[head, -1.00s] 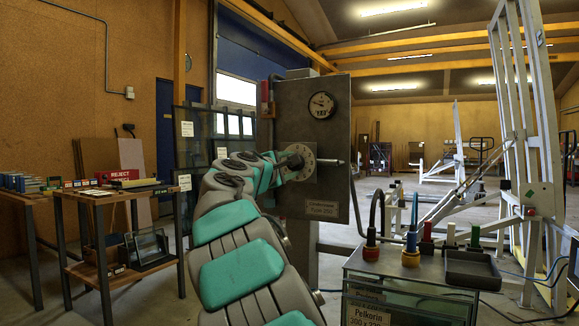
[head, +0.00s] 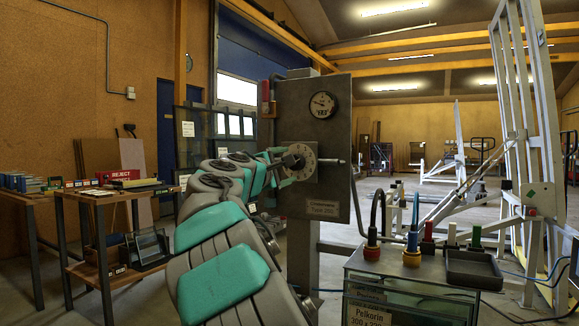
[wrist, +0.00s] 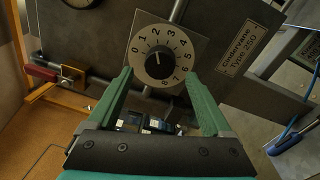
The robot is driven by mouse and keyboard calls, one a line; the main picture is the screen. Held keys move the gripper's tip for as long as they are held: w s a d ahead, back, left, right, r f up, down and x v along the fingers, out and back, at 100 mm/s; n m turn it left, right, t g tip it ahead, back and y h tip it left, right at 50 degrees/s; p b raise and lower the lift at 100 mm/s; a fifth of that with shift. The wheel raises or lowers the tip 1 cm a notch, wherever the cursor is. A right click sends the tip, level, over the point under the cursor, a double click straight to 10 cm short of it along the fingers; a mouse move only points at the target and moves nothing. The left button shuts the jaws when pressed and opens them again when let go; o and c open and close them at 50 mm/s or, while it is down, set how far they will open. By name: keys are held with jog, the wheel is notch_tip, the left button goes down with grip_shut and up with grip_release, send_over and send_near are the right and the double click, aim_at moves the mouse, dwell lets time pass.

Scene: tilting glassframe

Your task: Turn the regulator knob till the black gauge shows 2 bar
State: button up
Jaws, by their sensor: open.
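The regulator knob (head: 296,159) is a dark knob in a pale round dial on the front of a grey panel. Part of a round gauge (wrist: 76,3) shows at the wrist view's top edge. My gripper (head: 284,165) is at the dial. In the wrist view its two green fingers (wrist: 158,80) are apart, below the knob on either side, with nothing held.
A pipe (head: 341,162) sticks out right of the dial. A red-handled fitting (head: 266,92) is at the panel's left. A cart (head: 400,268) with tools and a black tray (head: 473,268) stands at the lower right. A wooden table (head: 97,197) is at the left.

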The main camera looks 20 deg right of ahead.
jog(key=v, duration=0.4)
jog(key=shift+s+a, duration=0.2)
jog(key=shift+a, duration=0.05)
